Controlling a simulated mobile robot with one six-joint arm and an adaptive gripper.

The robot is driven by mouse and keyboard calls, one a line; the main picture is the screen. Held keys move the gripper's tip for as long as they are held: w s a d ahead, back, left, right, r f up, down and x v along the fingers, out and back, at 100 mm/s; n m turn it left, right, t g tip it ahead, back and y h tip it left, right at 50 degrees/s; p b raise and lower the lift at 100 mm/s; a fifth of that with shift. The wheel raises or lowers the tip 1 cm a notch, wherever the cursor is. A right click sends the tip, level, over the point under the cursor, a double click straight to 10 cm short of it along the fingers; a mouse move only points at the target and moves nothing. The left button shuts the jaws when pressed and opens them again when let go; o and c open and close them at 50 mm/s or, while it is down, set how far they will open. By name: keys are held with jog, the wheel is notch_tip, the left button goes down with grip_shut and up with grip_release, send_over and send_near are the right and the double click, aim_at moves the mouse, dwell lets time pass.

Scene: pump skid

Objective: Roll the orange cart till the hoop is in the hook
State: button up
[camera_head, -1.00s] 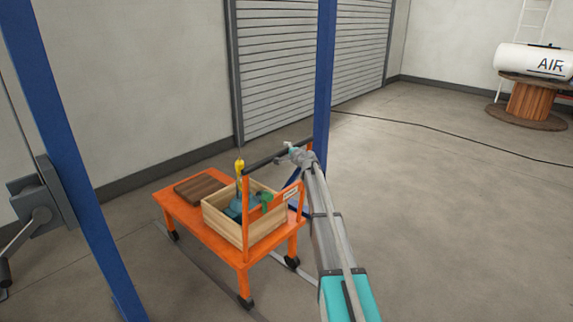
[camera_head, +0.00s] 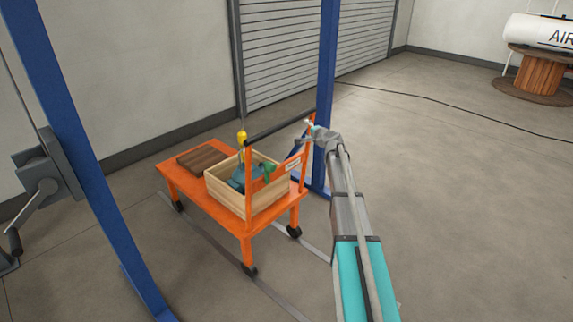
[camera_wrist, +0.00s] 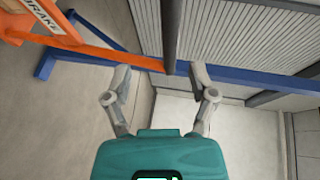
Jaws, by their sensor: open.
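The orange cart (camera_head: 222,217) stands on the floor, with a wooden crate (camera_head: 270,199) on its deck. A teal pump-like body (camera_head: 238,180) with a green part (camera_head: 268,172) sits in the crate. A yellow hook (camera_head: 242,138) hangs on a cable above the crate; its lower part is hidden behind the cart's front upright. I cannot make out the hoop. My gripper (camera_head: 314,129) is at the right end of the cart's dark push bar (camera_head: 278,129). In the wrist view my gripper (camera_wrist: 161,76) is open, with the bar's end between or just beyond the fingertips.
A brown slatted block (camera_head: 202,156) lies on the deck's far end. Blue posts (camera_head: 327,70) stand beside the cart, one close behind my gripper. A grey crank winch (camera_head: 45,172) is on the left post. Rails (camera_head: 205,240) run under the cart. Floor to the right is mostly clear.

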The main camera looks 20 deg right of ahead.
jog(key=p+v, duration=0.2)
jog(key=v, duration=0.9)
jog(key=s+a+f+n+g+y+p, duration=0.1)
jog(key=s+a+f+n+g, duration=0.1)
jog(key=a, duration=0.6)
jog(key=s+a+f+n+g+y+p, duration=0.2)
jog(key=s+a+n+g, duration=0.2)
jog(key=a, duration=0.4)
jog(key=shift+s+n, duration=0.9)
jog(key=shift+s, duration=0.1)
jog(key=shift+a, duration=0.15)
jog(key=s+a+f+n+g+h+p, duration=0.1)
jog(key=s+a+n+g+h+p, duration=0.1)
jog(key=s, duration=1.1)
jog(key=s+a+f+n+g+h+p, duration=0.1)
jog(key=s+a+n+g+h+p, duration=0.2)
jog(key=s, duration=0.9)
jog(key=a+n+g, duration=0.2)
jog(key=a+g, duration=0.2)
jog(key=shift+s+n+g+p, duration=0.4)
jog(key=shift+f, duration=0.1)
